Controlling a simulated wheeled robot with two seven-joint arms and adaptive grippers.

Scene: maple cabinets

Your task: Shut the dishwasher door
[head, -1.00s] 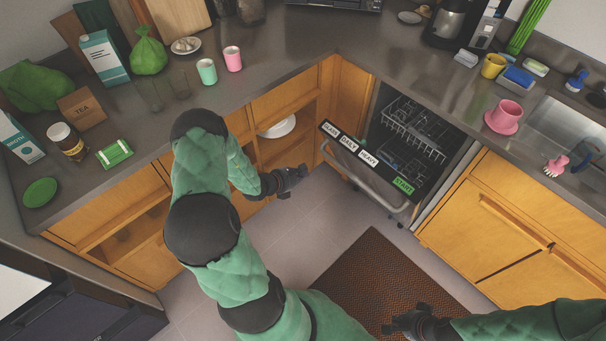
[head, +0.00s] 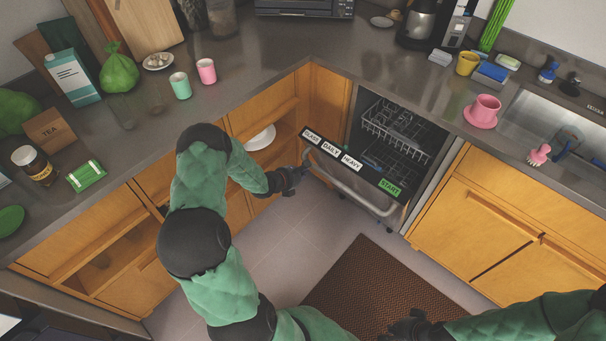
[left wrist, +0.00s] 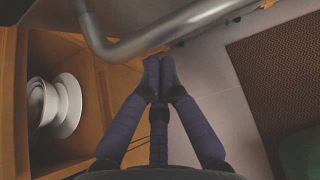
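The dishwasher door (head: 350,165) hangs partly open and tilted outward. Its top edge carries the labels GLASS, DAILY, HEAVY and a green START. A grey bar handle (head: 355,194) runs along its front; its bent end shows large in the left wrist view (left wrist: 160,38). My left gripper (head: 300,172) is at the left end of the door, near the handle. In the left wrist view its fingertips (left wrist: 158,66) are together with nothing between them, close to the handle's bend; I cannot tell whether they touch it. My right gripper (head: 390,333) is low over the mat, its fingers unclear.
Racks (head: 395,130) show inside the dishwasher (head: 440,165). An open cabinet with white dishes (head: 262,138) lies left of the door. A brown mat (head: 365,280) covers the floor in front. Cups and boxes stand on the counter (head: 285,45).

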